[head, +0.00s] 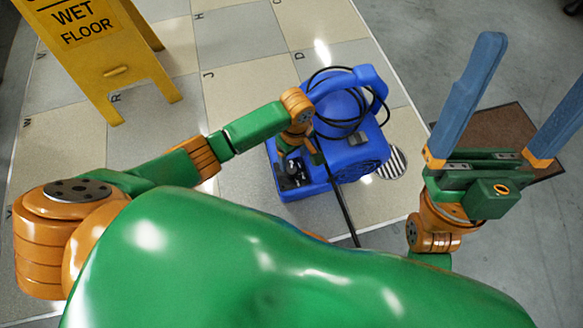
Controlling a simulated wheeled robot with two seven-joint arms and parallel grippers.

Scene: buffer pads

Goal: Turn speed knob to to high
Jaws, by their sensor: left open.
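The speed knob sits on the black control panel (293,182) at the lower left of a blue floor blower (338,105). The knob itself is too small and too covered to make out its setting. My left gripper (291,160) is open, pointing down right over the panel. Its wrist hides part of the panel, and I cannot tell whether the fingers touch the knob. My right gripper (508,100) is at the right, away from the blower. Its two blue fingers are spread wide, with nothing between them.
A black cord (348,212) is looped over the blower and trails down in front of it. A yellow wet floor sign (110,75) stands at the upper left. A floor drain (392,163) and a brown mat (500,125) lie to the right.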

